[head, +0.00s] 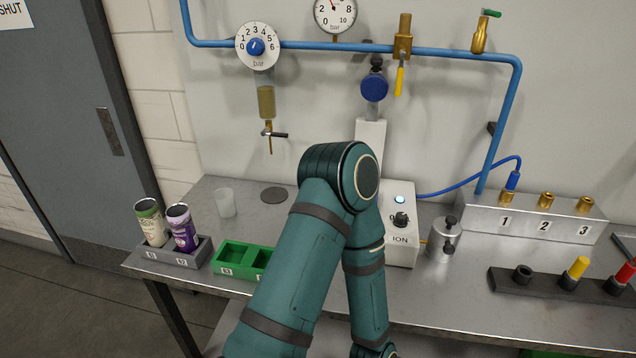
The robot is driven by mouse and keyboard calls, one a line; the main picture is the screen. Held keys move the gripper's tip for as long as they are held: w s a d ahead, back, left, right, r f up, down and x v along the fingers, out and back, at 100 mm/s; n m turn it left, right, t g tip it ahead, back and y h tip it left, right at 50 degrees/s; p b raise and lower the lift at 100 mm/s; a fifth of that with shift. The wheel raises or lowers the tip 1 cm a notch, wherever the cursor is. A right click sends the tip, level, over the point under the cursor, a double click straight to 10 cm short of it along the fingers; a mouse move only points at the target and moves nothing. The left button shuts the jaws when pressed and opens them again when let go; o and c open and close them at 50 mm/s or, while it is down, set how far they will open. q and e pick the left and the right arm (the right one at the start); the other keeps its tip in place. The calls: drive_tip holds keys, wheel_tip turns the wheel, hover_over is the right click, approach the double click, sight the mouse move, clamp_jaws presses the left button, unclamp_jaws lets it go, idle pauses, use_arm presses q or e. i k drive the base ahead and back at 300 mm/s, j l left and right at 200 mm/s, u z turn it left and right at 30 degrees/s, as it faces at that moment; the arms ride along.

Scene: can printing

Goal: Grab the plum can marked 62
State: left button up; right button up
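A plum-purple can (183,230) with a pale band stands in the right slot of a small grey rack (168,257) at the left end of the steel bench. Its number is too small to read. A cream and green can (150,224) stands beside it in the left slot. Both cans look open-topped. One of my teal arms rises from the bottom middle, bends at its elbow and runs back down out of the picture. Neither gripper is in view, and no gripper is seen at the cans.
Right of the rack is a green tray (234,257), partly hidden by my arm. A translucent cup (225,203) and a dark disc (273,195) lie behind. The ION box (401,227) stands right of my arm. A numbered block (532,221) and dark rack (545,286) are further right.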

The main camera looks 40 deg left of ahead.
sight(178, 216)
drive_tip(key=u, duration=2.35)
drive_tip(key=i+j+z, duration=0.1)
drive_tip(key=z, duration=0.35)
drive_tip(key=j+z, duration=0.3)
drive_tip(key=z, duration=0.2)
drive_tip(key=j+z, duration=0.25)
drive_tip(key=z, duration=0.2)
drive_tip(key=j+z, duration=0.2)
drive_tip(key=j, duration=0.3)
drive_tip(key=k+j+z, duration=0.2)
drive_tip(key=j, duration=0.25)
drive_tip(key=i, duration=0.1)
